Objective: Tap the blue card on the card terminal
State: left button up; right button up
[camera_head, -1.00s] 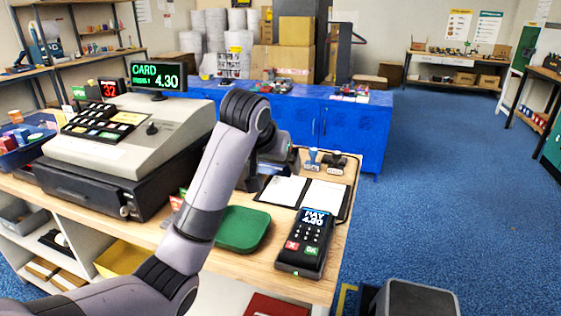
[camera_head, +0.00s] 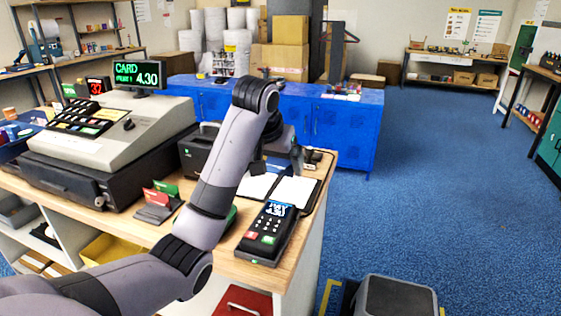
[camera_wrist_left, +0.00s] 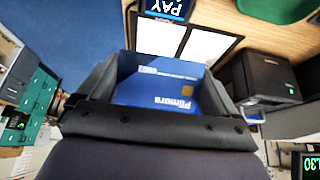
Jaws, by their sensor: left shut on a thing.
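The card terminal (camera_head: 265,236) is a black handset with a lit screen, a keypad and red and green keys. It lies on the wooden counter near its right front edge. Its PAY screen (camera_wrist_left: 168,8) shows at the top of the left wrist view. My left gripper (camera_wrist_left: 168,72) is shut on the blue card (camera_wrist_left: 160,90), which has a gold chip and white print. In the head view my own arm mostly hides the gripper, and I cannot make out the card. In the wrist view the card and the terminal look apart. My right gripper is not in view.
An open folder with white pages (camera_head: 294,190) lies behind the terminal, with stamps near its far edge. A card stand (camera_head: 156,205) and a cash register (camera_head: 105,140) are to the left. A black box (camera_head: 197,150) stands behind the stand. A green tray is mostly hidden by my arm.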

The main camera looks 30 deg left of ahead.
aim_at(279, 205)
pick_arm(q)
jog(key=shift+f, duration=5.1)
notch_tip(279, 205, up, 10)
jog(key=shift+r, duration=0.1)
